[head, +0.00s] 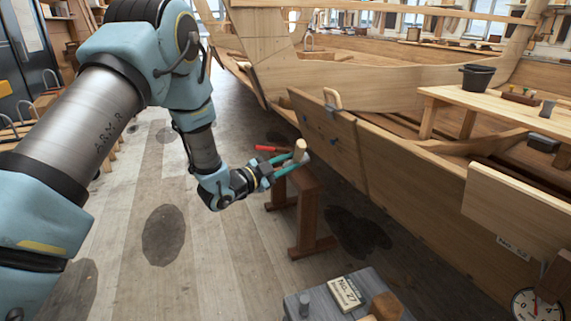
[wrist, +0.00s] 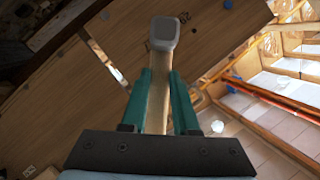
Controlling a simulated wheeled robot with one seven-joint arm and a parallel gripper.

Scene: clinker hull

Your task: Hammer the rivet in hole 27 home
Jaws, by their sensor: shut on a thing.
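My gripper (head: 284,167) is shut on a hammer (head: 300,150) beside the planked hull (head: 415,215). In the wrist view the pale wooden handle (wrist: 157,95) of the hammer runs between the teal fingers, and its grey head (wrist: 163,34) is beyond the fingertips. The hammer appears apart from the hull planking, which also fills much of the wrist view (wrist: 90,65).
A brown trestle (head: 301,195) with a red-tipped tool (head: 270,149) stands close by my gripper. A grey stand (head: 320,300) in front bears a card (head: 346,291) reading "NO. 27". A workbench (head: 470,100) with a black bucket (head: 475,78) is at right.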

